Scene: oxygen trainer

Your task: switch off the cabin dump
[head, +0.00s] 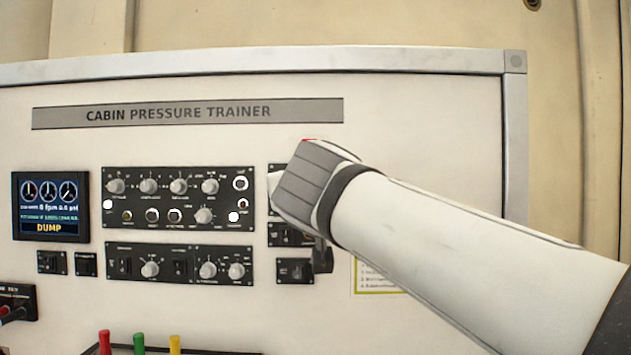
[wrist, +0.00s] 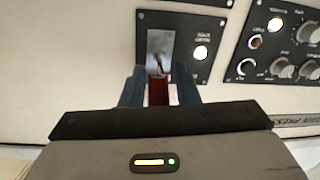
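A small dark switch panel (wrist: 185,25) is ahead of my gripper in the wrist view. It carries a metal toggle lever (wrist: 160,62) on a grey plate and a lit white lamp (wrist: 201,52). A red piece (wrist: 158,91), which looks like a switch guard, stands between my gripper's (wrist: 159,76) two dark fingers. The fingers are apart, with a narrow gap on each side of the red piece. In the head view my gripper (head: 277,187) is at the panel's right part and hides most of this switch. The display (head: 50,206) reads DUMP in yellow.
A panel of knobs and lit buttons (head: 178,198) lies left of my gripper, with another knob panel (head: 180,264) below it. Small panels (head: 294,271) sit below my gripper. Red, green and yellow handles (head: 138,343) stand at the bottom.

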